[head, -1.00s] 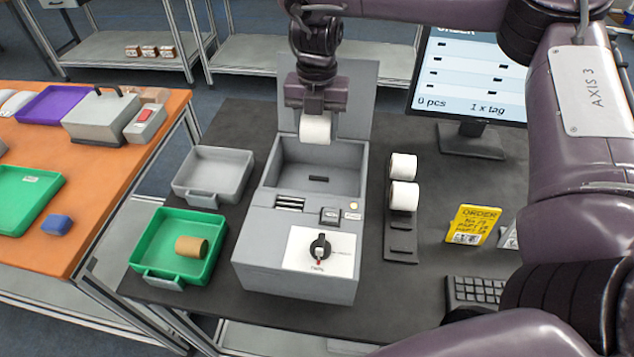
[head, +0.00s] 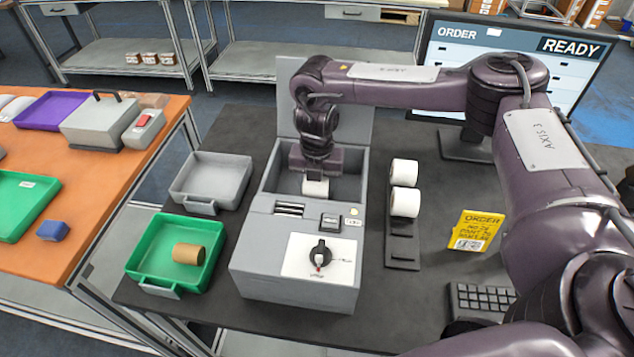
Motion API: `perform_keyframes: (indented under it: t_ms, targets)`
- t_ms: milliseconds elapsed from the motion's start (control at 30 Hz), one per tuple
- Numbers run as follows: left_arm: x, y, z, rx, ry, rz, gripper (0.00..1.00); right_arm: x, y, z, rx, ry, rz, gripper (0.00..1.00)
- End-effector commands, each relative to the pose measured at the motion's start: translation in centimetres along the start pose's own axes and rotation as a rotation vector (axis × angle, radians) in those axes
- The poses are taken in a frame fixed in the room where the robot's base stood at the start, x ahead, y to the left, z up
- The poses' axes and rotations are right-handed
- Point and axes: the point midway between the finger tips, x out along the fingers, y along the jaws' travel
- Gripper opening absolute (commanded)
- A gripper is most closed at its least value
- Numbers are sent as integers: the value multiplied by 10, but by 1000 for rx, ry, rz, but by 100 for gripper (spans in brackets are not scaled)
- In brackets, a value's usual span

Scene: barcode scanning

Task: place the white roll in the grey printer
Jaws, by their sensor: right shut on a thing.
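The grey printer (head: 262,262) stands on the dark table with its lid raised at the back and its bay open. My right gripper (head: 316,178) points down inside the printer's bay and is shut on a white roll (head: 315,188). The roll is low in the bay, partly hidden by the gripper; I cannot tell whether it touches the floor of the bay. Two more white rolls (head: 404,188) stand on a dark holder (head: 403,250) right of the printer. My left gripper is not in view.
A grey tray (head: 196,205) and a green tray (head: 146,262) holding a brown core (head: 188,254) lie left of the printer. A monitor (head: 462,45) reading READY, a yellow order card (head: 474,231) and a keyboard (head: 480,300) are at the right.

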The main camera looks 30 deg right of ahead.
Motion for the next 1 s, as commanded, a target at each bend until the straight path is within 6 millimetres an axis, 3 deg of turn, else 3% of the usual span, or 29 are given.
perform_keyframes:
  t_ms: [267, 300, 433, 833, 1000]
  targets:
    - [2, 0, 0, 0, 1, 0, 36, 3, 0, 0, 1, 0, 0, 25]
    - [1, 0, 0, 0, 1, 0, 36, 2, 0, 0, 0, 0, 0, 55]
    - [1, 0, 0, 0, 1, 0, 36, 2, 0, 0, 0, 0, 0, 72]
    - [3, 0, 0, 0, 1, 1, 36, -5, 0, 1, 1, -1, 2, 72]
    - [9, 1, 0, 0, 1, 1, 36, -36, 1, 2, 1, -4, 5, 72]
